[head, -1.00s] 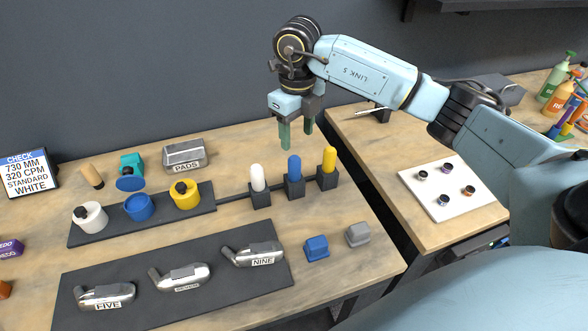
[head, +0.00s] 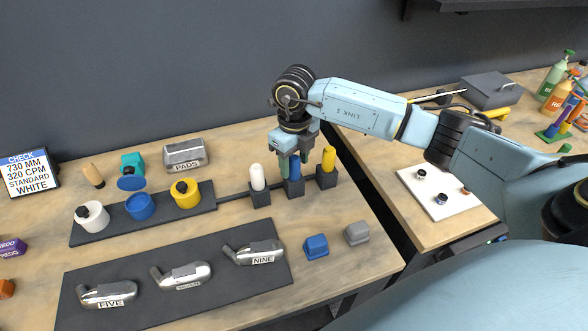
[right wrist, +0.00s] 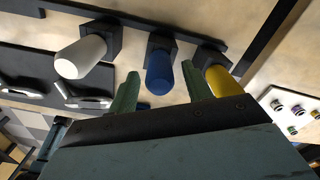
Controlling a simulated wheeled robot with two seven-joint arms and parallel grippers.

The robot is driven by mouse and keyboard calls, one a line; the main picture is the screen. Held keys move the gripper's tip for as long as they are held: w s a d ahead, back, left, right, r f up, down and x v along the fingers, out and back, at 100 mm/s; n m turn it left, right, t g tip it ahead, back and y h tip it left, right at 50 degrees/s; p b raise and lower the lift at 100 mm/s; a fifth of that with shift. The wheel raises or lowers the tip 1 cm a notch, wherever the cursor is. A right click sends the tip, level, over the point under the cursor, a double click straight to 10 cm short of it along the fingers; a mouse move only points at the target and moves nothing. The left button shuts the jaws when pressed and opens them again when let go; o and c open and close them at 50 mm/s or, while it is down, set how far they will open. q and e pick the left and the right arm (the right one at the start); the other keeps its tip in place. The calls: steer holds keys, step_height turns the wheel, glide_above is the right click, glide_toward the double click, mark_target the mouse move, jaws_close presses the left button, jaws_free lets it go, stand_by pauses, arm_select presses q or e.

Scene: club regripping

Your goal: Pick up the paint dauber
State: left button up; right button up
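Three daubers stand upright in dark holders in a row: a white dauber (head: 257,177), a blue dauber (head: 294,174) and a yellow dauber (head: 328,159). My right gripper (head: 294,166) points down at the blue dauber, with its green fingers parted to either side of its top. In the right wrist view the blue dauber (right wrist: 160,73) shows between the two fingers (right wrist: 160,88), with gaps on both sides. The white dauber (right wrist: 81,57) and yellow dauber (right wrist: 221,80) flank it, the yellow one close to a finger. My left gripper is out of view.
White, blue and yellow pots (head: 139,206) sit on a dark strip to the left. Three club heads (head: 181,275) lie on a dark mat in front. A sign (head: 28,172) reads "STANDARD WHITE". Blue and grey blocks (head: 316,246) sit near the front edge.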

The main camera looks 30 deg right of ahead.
steer(key=c, duration=0.9)
step_height(320, 180, up, 10)
steer(key=shift+r+b, duration=0.1)
steer(key=shift+b, duration=0.2)
